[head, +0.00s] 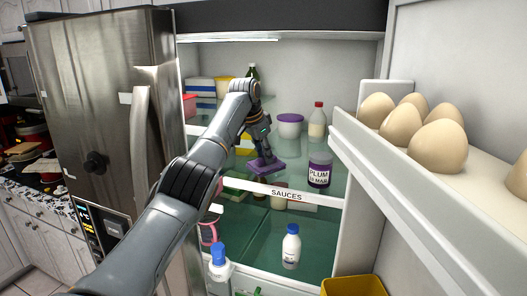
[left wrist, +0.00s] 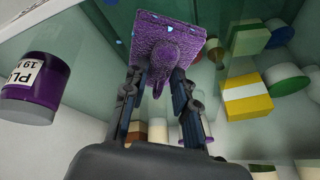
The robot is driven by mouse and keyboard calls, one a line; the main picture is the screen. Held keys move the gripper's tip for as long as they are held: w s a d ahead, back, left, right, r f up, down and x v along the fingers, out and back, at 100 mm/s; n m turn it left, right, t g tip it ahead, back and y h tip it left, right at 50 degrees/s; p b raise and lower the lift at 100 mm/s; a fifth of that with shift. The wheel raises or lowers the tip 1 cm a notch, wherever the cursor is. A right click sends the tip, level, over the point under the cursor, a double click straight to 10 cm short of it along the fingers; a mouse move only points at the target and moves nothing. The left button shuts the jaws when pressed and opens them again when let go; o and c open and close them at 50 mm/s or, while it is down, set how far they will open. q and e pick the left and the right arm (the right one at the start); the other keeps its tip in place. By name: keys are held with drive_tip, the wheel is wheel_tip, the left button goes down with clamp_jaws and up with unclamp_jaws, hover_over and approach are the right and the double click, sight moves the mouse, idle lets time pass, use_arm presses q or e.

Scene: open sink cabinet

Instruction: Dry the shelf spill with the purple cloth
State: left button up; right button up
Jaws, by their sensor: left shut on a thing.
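The purple cloth (head: 266,166) lies at the glass shelf (head: 300,202) with the SAUCES label, near its front edge. My left gripper (head: 262,152) comes from above and is shut on the cloth's bunched middle. In the left wrist view the cloth (left wrist: 185,35) spreads flat beyond the fingertips of my left gripper (left wrist: 157,82). Small light blue spots (left wrist: 137,33) show at the cloth's edges and may be the spill. Any spill under the cloth is hidden. My right gripper is not in view.
A plum jam jar (head: 319,170) stands close right of the cloth. Behind are a purple-lidded tub (head: 290,125) and a red-capped bottle (head: 317,122). The open door with eggs (head: 438,146) bounds the right. A white bottle (head: 291,247) stands below.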

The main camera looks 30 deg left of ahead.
use_arm(q)
wheel_tip(320, 180, up, 2)
drive_tip(key=shift+w+r+p, duration=0.1)
drive_tip(key=shift+p, duration=0.8)
drive_tip(key=shift+r, duration=1.9)
drive_tip(key=shift+s, duration=0.2)
drive_tip(key=shift+w+r, duration=0.1)
drive_tip(key=shift+r, duration=0.05)
